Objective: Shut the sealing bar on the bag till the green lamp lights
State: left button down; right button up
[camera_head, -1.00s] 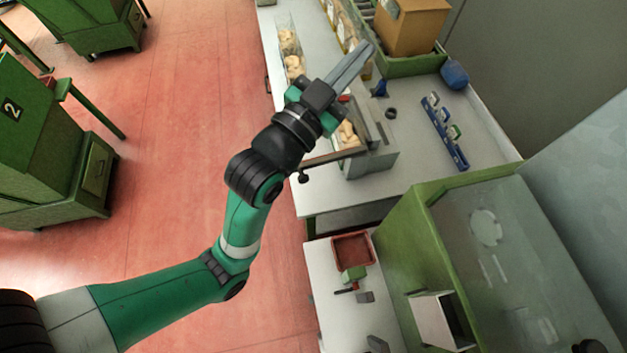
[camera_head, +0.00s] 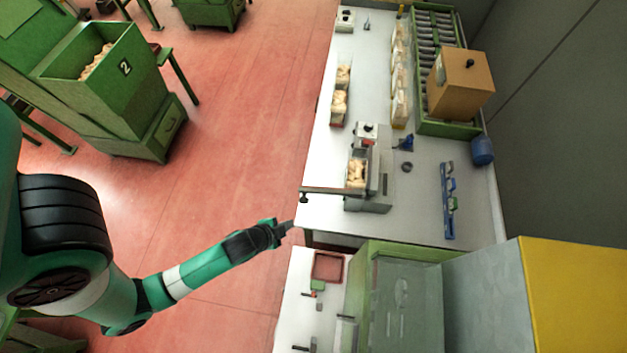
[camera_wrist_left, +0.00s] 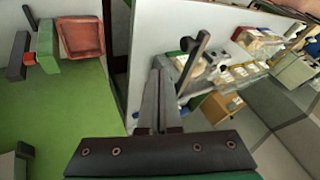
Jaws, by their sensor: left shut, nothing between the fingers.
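The sealer (camera_head: 378,203) stands on the white bench, with a bag of corks (camera_head: 357,173) at it. The bar and knob also show in the left wrist view (camera_wrist_left: 192,62). I cannot tell how far the bar is lowered, and no lit green lamp can be made out. My left gripper (camera_head: 290,226) is shut and empty, just outside the bench's near-left corner, below the knob in the picture and apart from it. My right gripper is not in view.
More cork bags (camera_head: 339,106) lie up the bench. A blue rack (camera_head: 448,200), a roller conveyor with a cardboard box (camera_head: 463,86) and a blue cylinder (camera_head: 482,151) are to the right. A lower table with a red tray (camera_head: 327,267) and a green cabinet (camera_head: 362,290) stand near.

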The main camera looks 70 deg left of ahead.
pick_arm(q)
jog(key=w+a+f+b, duration=0.1)
jog(key=w+a+f, duration=0.5)
jog(key=f, duration=0.2)
jog(key=shift+w+a+b, duration=0.3)
jog(key=shift+a, duration=0.05)
